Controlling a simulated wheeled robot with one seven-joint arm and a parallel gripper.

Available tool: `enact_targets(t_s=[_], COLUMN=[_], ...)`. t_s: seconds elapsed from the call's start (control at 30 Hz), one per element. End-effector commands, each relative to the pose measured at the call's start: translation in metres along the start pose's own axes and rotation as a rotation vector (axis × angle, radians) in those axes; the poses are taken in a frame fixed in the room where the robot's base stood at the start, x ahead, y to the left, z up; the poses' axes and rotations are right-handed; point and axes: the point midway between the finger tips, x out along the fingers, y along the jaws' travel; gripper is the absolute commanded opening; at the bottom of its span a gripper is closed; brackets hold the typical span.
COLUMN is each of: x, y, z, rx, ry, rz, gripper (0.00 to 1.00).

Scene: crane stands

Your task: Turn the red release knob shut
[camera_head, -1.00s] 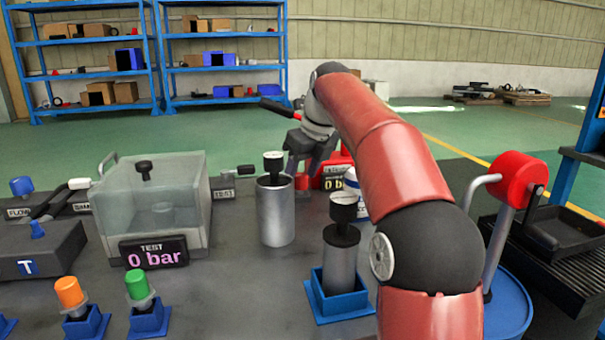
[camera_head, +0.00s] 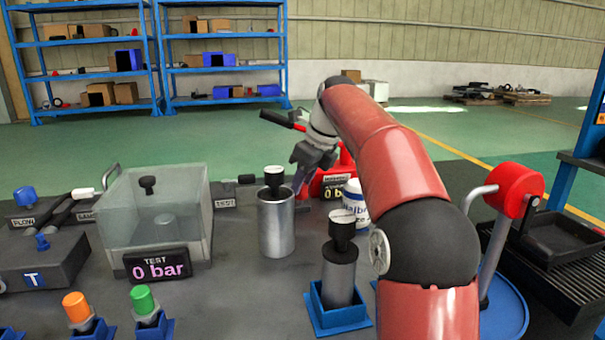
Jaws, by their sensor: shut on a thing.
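My gripper (camera_head: 302,178) reaches down at the left end of a red pump body (camera_head: 337,178), just behind a grey metal cylinder. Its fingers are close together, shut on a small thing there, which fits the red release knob. The knob itself is hidden by the fingers, so I cannot see how far it is turned. The red pump body carries a dark display, partly covered, with a "0" showing. A lever with a black grip (camera_head: 276,119) and red shaft slants up to the left behind my gripper.
A grey cylinder with a black top (camera_head: 276,225) stands just in front of my gripper. A white-and-blue tub (camera_head: 355,203) is beside my arm. A second cylinder sits in a blue holder (camera_head: 340,313). A clear tank (camera_head: 155,215) with a "0 bar" display stands left.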

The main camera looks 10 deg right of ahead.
Motion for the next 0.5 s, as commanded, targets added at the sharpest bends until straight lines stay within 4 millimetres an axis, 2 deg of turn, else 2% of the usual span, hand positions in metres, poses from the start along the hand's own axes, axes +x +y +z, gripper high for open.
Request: enact_targets(t_s=[0.2,0.47,0.5], x=[-0.0003,-0.0005,-0.0005], y=[-0.0012,-0.0010,-0.0010], z=[0.0006,0.0008,0.0008], rx=[-0.114,-0.119,-0.118], ry=[-0.005,-0.005,-0.005], rz=[0.044,0.045,0.045], gripper=[0.07,0.07,0.31])
